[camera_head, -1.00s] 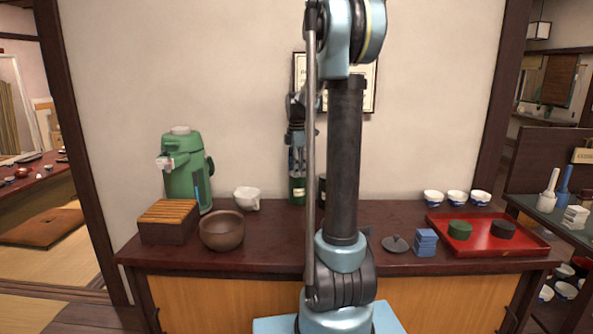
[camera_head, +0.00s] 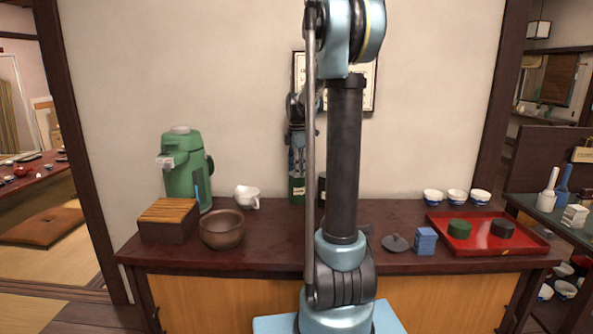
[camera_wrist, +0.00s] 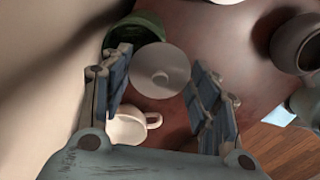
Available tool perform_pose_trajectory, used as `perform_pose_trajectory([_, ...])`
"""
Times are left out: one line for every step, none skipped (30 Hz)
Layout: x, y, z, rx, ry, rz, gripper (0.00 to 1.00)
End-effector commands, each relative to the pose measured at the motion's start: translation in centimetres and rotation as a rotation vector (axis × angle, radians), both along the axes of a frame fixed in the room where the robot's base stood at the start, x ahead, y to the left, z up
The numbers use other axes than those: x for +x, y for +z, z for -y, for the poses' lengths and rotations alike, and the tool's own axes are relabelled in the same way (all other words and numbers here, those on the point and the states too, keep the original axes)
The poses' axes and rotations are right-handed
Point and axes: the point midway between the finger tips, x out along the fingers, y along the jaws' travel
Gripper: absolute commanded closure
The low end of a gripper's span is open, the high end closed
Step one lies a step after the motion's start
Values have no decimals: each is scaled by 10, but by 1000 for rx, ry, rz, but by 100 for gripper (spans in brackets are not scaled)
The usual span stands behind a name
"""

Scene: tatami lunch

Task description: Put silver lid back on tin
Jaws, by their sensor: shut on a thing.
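My gripper (camera_head: 297,166) hangs over the back of the counter, just above the green tin (camera_head: 297,190), partly behind my own arm. In the wrist view my gripper (camera_wrist: 163,62) is shut on the silver lid (camera_wrist: 160,70), a pale round disc with a small knob at its middle. The green tin (camera_wrist: 148,20) shows beyond the lid and is partly covered by it. Whether the lid touches the tin cannot be told.
A dark lid (camera_head: 395,243), blue stack (camera_head: 425,242) and red tray (camera_head: 500,246) are at right. The wall is close behind.

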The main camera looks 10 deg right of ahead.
Motion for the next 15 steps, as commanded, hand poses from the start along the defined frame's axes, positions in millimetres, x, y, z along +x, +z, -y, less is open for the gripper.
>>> perform_pose_trajectory([0,0,0,0,0,0,59])
perform_pose_trajectory([0,0,0,0,0,0,59])
perform_pose_trajectory([0,0,0,0,0,0,59])
perform_pose_trajectory([0,0,0,0,0,0,43])
perform_pose_trajectory([0,0,0,0,0,0,36])
perform_pose_trajectory([0,0,0,0,0,0,27])
perform_pose_trajectory([0,0,0,0,0,0,22])
perform_pose_trajectory([0,0,0,0,0,0,22])
perform_pose_trajectory([0,0,0,0,0,0,22])
perform_pose_trajectory([0,0,0,0,0,0,22])
perform_pose_trajectory([0,0,0,0,0,0,22])
perform_pose_trajectory([0,0,0,0,0,0,22])
perform_pose_trajectory([0,0,0,0,0,0,22])
perform_pose_trajectory([0,0,0,0,0,0,22])
perform_pose_trajectory([0,0,0,0,0,0,22])
